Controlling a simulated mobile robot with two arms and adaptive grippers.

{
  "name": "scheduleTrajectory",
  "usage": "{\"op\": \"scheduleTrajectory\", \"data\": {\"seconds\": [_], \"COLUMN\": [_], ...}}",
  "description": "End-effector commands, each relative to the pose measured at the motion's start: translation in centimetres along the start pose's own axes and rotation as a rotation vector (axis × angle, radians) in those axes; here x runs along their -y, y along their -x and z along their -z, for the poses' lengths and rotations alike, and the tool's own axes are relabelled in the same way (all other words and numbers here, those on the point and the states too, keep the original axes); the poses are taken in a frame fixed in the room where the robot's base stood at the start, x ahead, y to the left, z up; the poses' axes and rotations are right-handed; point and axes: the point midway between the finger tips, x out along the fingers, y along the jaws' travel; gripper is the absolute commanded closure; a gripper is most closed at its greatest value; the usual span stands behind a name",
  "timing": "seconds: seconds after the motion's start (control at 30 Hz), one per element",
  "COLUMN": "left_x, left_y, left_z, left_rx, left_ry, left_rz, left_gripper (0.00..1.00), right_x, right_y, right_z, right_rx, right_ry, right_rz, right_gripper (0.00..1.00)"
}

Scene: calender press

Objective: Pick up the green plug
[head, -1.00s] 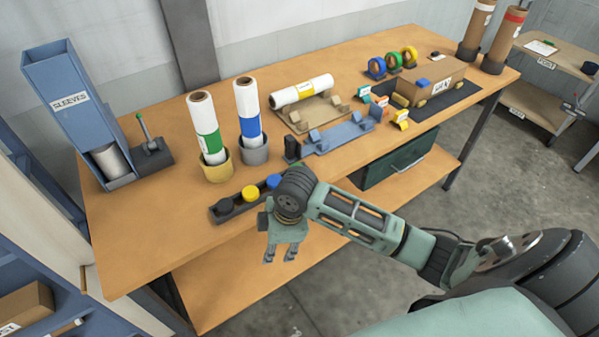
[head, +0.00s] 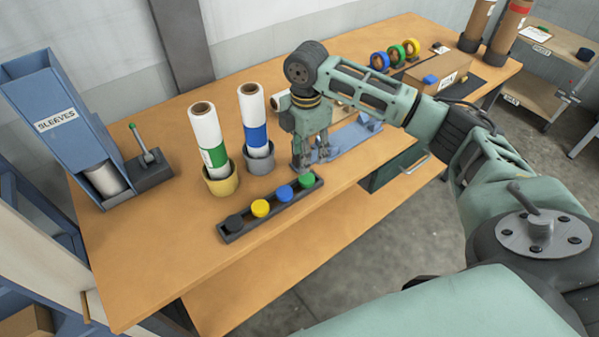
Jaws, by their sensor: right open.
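The green plug (head: 306,181) sits at the right end of a dark narrow rack (head: 240,230) near the front edge of the table. My right gripper (head: 301,168) points down just behind the green plug in the picture, open and empty. The gap between its fingertips and the plug is hard to judge. My left gripper is not in view.
Two white rolls with green (head: 208,135) and blue (head: 253,120) bands stand in cups behind the rack. The blue cradle (head: 345,137) is partly behind my right gripper. A blue sleeve dispenser (head: 60,120) stands at left. The table (head: 150,250) is clear left of the rack.

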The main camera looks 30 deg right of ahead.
Motion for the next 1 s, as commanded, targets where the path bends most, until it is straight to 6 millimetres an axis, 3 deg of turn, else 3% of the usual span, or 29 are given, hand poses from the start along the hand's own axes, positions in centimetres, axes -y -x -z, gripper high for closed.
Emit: {"op": "scheduleTrajectory", "data": {"seconds": [0.17, 0.4, 0.5, 0.63, 0.87, 1.0], "left_x": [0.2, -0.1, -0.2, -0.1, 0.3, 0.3], "left_y": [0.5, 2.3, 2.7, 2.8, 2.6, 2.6], "left_z": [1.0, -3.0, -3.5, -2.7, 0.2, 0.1], "left_rx": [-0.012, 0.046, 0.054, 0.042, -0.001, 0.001], "left_ry": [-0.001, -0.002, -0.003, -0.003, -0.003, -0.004], "left_rz": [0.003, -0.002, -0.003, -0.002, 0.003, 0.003], "left_gripper": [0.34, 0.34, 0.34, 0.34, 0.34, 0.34], "right_x": [0.1, -0.2, -0.2, -0.2, -0.3, -0.3], "right_y": [-1.7, -4.6, -6.2, -7.4, -7.6, -7.6], "right_z": [-0.1, 0.2, 0.2, 0.2, 0.2, 0.2], "right_rx": [0.0, -0.001, 0.0, 0.001, 0.0, 0.0], "right_ry": [0.001, 0.001, 0.0, 0.0, 0.001, 0.001], "right_rz": [0.005, 0.006, 0.004, 0.002, 0.001, 0.0], "right_gripper": [0.58, 0.58, 0.58, 0.58, 0.58, 0.7]}}
